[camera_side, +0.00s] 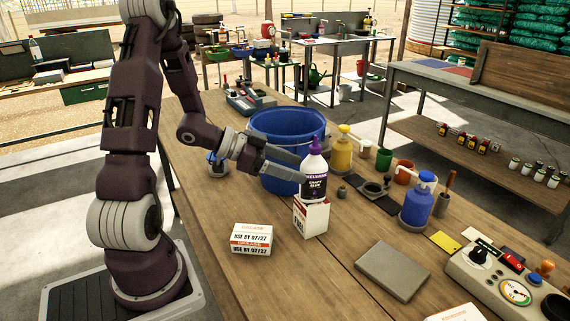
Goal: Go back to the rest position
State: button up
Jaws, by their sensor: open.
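My gripper (300,163) is at the end of my arm, level and pointing right, in front of the blue bucket. It is open, with its fingers close to a white bottle (314,184) with a purple cap and dark label. I cannot tell whether the fingers touch the bottle.
A second carton (251,239) lies in front to the left. A large blue bucket (275,125) stands right behind my gripper. Yellow (341,152) and blue (417,203) pump bottles stand to the right. A grey slab (392,270) and a control panel (505,275) are further front right.

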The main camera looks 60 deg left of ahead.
jog(key=v, duration=0.3)
jog(key=shift+s, duration=0.15)
